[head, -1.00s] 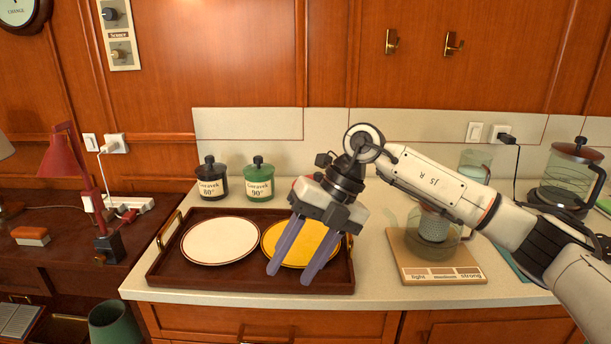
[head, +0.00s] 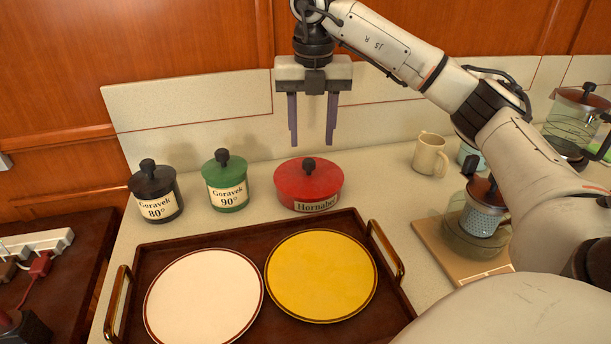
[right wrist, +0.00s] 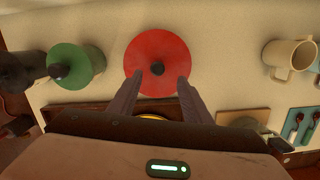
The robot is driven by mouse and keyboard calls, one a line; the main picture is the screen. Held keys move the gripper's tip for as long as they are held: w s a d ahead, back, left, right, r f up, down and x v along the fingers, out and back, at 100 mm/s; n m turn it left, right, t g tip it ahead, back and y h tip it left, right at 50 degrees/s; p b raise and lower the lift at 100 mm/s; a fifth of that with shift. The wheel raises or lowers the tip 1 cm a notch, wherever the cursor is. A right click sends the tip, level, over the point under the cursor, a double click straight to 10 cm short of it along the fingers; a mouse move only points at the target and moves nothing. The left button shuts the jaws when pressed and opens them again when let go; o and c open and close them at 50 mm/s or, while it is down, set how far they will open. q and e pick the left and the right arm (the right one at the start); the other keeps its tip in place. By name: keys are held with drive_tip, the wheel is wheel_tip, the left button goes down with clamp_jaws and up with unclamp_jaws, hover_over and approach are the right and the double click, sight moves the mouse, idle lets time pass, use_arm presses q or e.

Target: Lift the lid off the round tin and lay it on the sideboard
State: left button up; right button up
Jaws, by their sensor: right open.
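The round red tin (head: 294,200) stands behind the tray, with a paper label reading "Hornabel" or similar. Its red lid (head: 322,177) is on it, with a black knob (head: 309,166) at the centre. My right gripper (head: 312,142) is open and empty, pointing down above the tin. The sideboard (head: 377,184) is the pale speckled top under the tin. My left gripper is not in view.
A black jar (head: 157,205) and a green jar (head: 228,195) stand left of the tin. A dark tray (head: 257,237) with a white plate (head: 203,297) and a yellow plate (head: 322,275) lies in front.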

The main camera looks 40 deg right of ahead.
sight(309, 160)
drive_tip(key=f, duration=0.5)
drive_tip(key=shift+w+f, duration=0.4)
clamp_jaws()
